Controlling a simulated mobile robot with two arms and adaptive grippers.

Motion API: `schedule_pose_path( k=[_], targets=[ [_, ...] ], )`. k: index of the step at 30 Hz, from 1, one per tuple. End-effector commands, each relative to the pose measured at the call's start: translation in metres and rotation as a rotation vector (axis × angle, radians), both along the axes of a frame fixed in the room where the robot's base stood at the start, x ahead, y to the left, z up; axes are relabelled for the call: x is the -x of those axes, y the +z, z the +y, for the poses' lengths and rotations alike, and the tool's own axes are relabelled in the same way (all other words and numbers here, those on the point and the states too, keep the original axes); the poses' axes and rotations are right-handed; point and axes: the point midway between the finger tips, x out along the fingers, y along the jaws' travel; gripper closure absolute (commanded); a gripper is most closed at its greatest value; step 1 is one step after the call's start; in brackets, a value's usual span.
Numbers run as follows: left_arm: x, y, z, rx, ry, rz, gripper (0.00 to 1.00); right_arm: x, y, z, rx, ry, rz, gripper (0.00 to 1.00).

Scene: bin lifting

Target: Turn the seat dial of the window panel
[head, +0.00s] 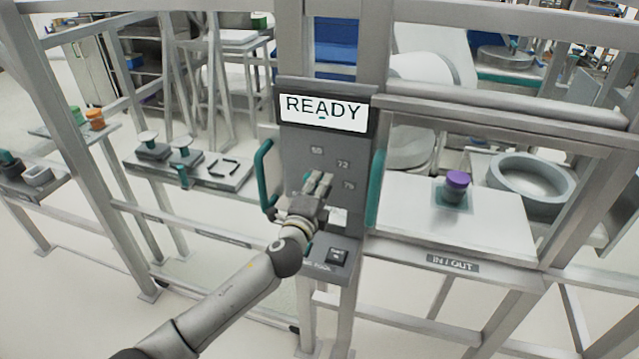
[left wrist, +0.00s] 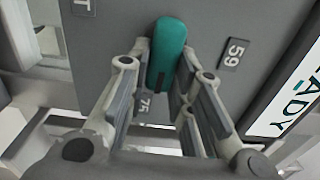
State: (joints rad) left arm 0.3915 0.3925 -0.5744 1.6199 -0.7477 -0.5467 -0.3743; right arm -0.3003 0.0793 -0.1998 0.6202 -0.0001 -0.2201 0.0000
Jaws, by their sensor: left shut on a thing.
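The grey window panel (head: 348,150) stands upright in the middle of the head view, with a screen (head: 322,112) reading READY on top. Small number plates sit on its face. The seat dial (left wrist: 167,45) shows in the left wrist view as a teal grip on the panel, between plates reading 59 and 75. My left gripper (head: 320,183) is at the panel face in the head view and covers the dial there. In the left wrist view my left gripper (left wrist: 164,52) is shut on the dial, one finger on each side. My right gripper is not in view.
Teal handles (head: 265,172) flank the panel. A small box with a black switch (head: 337,256) juts out below. A purple-capped container (head: 456,187) stands on the right shelf (head: 410,215), marked IN / OUT. A tray (head: 222,176) with fixtures is at left. Metal posts frame the area.

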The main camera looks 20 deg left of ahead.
Motion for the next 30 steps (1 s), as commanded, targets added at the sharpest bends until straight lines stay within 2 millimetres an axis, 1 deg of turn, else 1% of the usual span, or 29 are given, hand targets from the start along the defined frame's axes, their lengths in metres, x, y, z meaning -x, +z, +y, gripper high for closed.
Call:
schedule_pose_path(
  k=[3, 10, 26, 27, 30],
  targets=[
    [0.0001, -0.0014, -0.0006, -0.060, -0.002, -0.001, 1.00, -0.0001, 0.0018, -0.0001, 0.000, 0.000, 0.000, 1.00],
    [0.0002, -0.0032, -0.0004, -0.129, -0.002, -0.003, 1.00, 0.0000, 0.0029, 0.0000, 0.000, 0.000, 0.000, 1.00],
    [0.0003, -0.0043, -0.0002, -0.151, -0.002, -0.003, 1.00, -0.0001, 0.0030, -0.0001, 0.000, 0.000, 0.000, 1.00],
    [0.0003, -0.0043, -0.0002, -0.151, -0.002, -0.003, 0.74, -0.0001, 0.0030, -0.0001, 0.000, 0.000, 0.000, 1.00],
    [0.0003, -0.0041, -0.0001, -0.150, -0.001, -0.003, 0.61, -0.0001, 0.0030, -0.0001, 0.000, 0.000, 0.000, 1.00]
  ],
)
